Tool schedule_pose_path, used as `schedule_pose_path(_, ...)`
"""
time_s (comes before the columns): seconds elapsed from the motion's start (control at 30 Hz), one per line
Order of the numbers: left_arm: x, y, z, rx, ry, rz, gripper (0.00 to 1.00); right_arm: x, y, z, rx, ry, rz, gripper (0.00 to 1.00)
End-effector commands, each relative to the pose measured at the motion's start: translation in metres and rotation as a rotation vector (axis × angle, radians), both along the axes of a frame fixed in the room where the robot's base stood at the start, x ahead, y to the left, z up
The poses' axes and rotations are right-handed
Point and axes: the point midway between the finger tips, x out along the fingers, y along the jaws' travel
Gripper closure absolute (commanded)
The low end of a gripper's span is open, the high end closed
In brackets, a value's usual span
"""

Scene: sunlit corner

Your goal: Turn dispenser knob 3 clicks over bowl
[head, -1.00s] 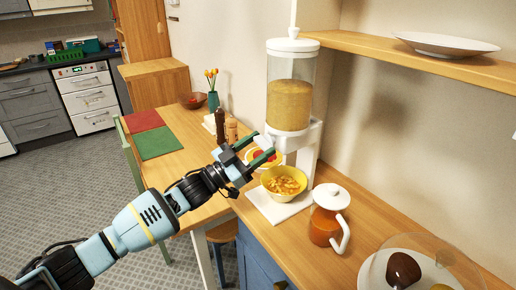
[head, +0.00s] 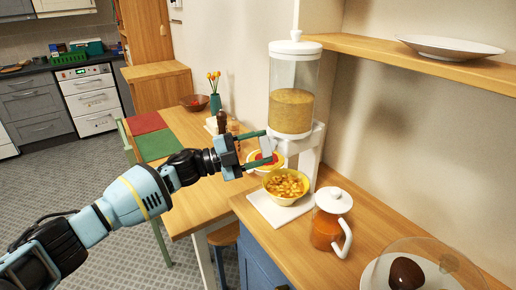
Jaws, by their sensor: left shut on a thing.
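The dispenser (head: 293,75) is a clear cylinder with a white lid, partly filled with golden cereal, on a white stand. Its knob (head: 267,146) is on the stand's left side, mostly hidden by my fingers. My left gripper (head: 262,148) is shut on the knob, one green finger above and one below. A yellow bowl (head: 270,193) with golden cereal pieces in it stands upright on the white base (head: 271,212), under the dispenser. My right gripper is not in view.
A clear dome (head: 425,255) covers dark food at the lower right. A shelf (head: 440,66) overhangs at the right.

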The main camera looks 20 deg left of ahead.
Motion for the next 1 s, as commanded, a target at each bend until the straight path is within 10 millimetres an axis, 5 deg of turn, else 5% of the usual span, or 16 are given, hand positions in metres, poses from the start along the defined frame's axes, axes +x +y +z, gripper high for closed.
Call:
schedule_pose_path(0.5,0.0,0.001,0.003,0.29,-0.226,0.0,0.68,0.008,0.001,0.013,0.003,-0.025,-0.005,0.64)
schedule_pose_path(1.0,0.0,0.0,0.002,0.357,-0.277,0.0,0.68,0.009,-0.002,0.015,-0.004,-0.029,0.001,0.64)
